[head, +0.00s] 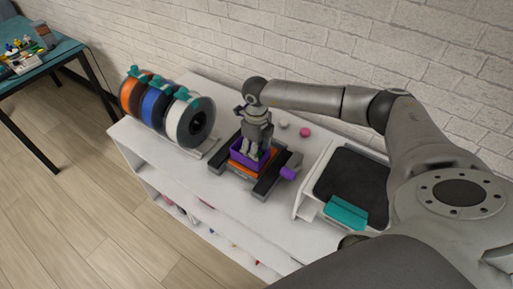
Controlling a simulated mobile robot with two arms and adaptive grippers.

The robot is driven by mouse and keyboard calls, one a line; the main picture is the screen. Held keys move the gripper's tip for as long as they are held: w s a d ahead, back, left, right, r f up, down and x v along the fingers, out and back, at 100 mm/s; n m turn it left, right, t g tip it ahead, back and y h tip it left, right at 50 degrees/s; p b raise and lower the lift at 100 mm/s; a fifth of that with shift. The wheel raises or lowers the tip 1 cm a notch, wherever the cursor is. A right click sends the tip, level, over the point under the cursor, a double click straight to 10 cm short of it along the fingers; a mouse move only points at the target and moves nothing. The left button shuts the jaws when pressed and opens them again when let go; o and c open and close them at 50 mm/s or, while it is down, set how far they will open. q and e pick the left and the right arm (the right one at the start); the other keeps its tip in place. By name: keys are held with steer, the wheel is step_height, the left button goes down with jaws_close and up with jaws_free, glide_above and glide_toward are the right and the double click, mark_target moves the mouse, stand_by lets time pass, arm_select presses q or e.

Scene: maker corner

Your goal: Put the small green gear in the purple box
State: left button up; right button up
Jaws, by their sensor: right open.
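The purple box (264,147) sits on an orange block in a dark stand on the white cabinet. My right gripper (249,155) points down over the purple box, with its fingertips at or inside the box opening. It is open, and I see nothing between its fingers. The gripper hides much of the box's inside. I cannot make out the small green gear; it may be hidden or too small to tell. My left gripper is not in view.
Orange, blue and white spools (189,119) stand left of the box. A black-topped device (352,174) with a teal piece (346,212) is to the right. A pink round item (305,132) lies behind. The cabinet's front left top (180,172) is clear. A brick wall rises behind.

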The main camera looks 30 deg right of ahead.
steer(key=shift+r, duration=0.15)
stand_by(0.3)
step_height(320, 180, up, 12)
stand_by(0.4)
